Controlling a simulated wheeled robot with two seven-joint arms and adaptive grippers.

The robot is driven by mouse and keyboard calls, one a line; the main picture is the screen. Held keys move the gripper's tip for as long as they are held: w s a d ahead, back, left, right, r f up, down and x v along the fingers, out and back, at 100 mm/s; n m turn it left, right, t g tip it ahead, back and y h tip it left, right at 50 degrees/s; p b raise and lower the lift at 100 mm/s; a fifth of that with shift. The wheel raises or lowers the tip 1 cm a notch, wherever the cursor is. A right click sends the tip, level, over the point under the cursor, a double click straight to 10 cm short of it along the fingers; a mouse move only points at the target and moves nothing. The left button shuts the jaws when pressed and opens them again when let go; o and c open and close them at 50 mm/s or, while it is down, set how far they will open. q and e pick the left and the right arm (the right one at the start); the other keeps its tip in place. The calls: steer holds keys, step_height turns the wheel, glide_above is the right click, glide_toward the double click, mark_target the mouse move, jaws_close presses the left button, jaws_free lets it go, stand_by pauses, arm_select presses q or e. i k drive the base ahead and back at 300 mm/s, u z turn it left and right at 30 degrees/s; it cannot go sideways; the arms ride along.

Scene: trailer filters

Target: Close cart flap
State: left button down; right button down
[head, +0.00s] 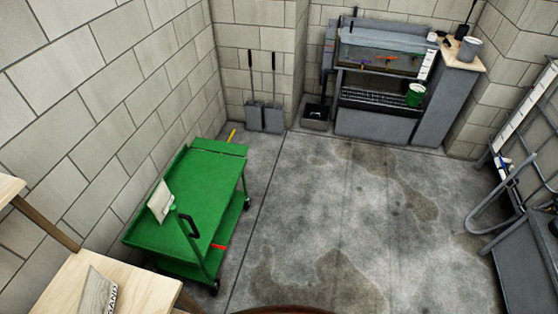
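A green cart (190,204) stands on the floor at the left, beside the block wall. A narrow green panel (219,147) at its far end looks like the flap. It lies about level with the top, with a thin dark line between them. I cannot tell its exact angle or whether it is latched. A dark handle (188,225) rises at the cart's near right side. A pale card-like object (161,201) stands upright on or at the left of the top. A lower shelf (230,215) shows under the top. Neither of my grippers is in view.
Wooden surfaces (125,289) stand at the near left, close to the cart. Two shovels (263,116) lean on the back wall. A grey workbench (375,125) stands at the back, and a metal frame (515,215) at the right. The middle floor (340,210) is clear.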

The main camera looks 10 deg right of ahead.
mark_target(215, 145)
steer(key=z, duration=1.3)
steer(key=i, duration=1.75)
steer(key=u, duration=1)
steer(key=i, duration=0.9)
steer(key=u, duration=1.15)
steer(key=i, duration=0.25)
steer(key=u, duration=0.2)
